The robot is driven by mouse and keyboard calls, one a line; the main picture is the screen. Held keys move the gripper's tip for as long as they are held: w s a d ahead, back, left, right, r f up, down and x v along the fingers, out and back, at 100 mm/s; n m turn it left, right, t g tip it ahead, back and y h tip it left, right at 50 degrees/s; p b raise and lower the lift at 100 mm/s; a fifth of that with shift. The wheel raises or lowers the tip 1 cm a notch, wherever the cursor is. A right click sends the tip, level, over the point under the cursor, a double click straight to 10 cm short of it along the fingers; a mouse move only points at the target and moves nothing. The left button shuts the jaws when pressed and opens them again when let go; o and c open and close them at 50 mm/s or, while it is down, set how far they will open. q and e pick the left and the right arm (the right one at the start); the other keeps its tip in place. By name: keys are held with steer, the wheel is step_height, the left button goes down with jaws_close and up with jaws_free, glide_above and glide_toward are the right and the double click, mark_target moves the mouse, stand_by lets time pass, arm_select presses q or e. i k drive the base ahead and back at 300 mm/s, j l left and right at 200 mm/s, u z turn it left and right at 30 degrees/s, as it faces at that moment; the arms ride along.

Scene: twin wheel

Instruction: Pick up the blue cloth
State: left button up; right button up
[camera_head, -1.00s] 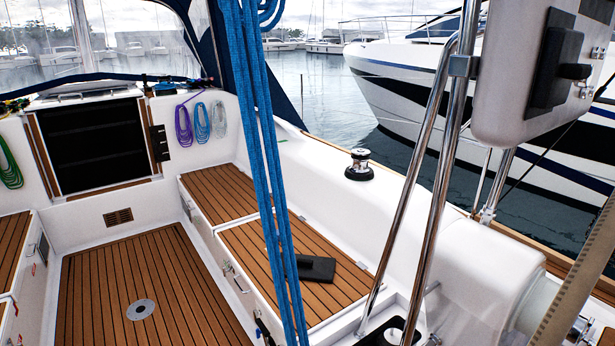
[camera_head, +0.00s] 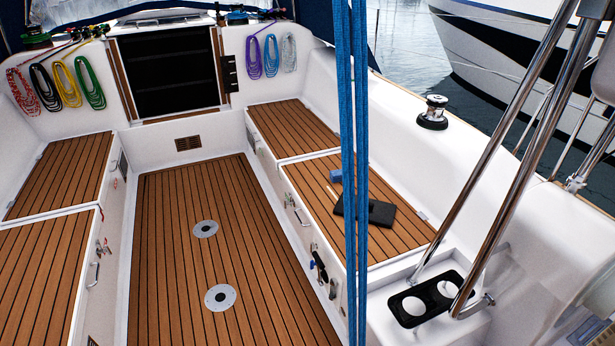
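A small blue thing, which looks like the blue cloth (camera_head: 336,176), lies on the slatted wooden top of the right-hand bench (camera_head: 305,176). It is just left of the hanging blue ropes, which may hide part of it. A flat black object (camera_head: 380,213) lies close by on the same bench, partly behind the ropes. Neither of my grippers is in view.
Blue ropes (camera_head: 356,120) hang in front of the bench. Steel rails (camera_head: 520,165) and a black cup holder (camera_head: 430,300) stand at the right. A winch (camera_head: 433,113) sits on the side deck. The wooden cockpit floor (camera_head: 180,240) is clear.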

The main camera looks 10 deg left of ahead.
mark_target(336, 176)
steer(key=i+u, duration=0.1)
steer(key=u, duration=0.25)
steer(key=i+j+u, duration=0.1)
steer(key=u, duration=0.3)
steer(key=i+u, duration=0.1)
steer(key=u, duration=0.25)
steer(key=i, duration=2.15)
steer(key=i+j+z, duration=0.1)
steer(key=i, duration=0.95)
steer(key=i+j, duration=0.1)
steer(key=i, duration=0.95)
steer(key=z, duration=0.45)
steer(key=i+z, duration=0.1)
steer(key=z, duration=0.35)
steer(key=j+z, duration=0.1)
steer(key=z, duration=0.35)
steer(key=i+z, duration=0.1)
steer(key=z, duration=0.35)
steer(key=j+z, duration=0.15)
steer(key=z, duration=0.3)
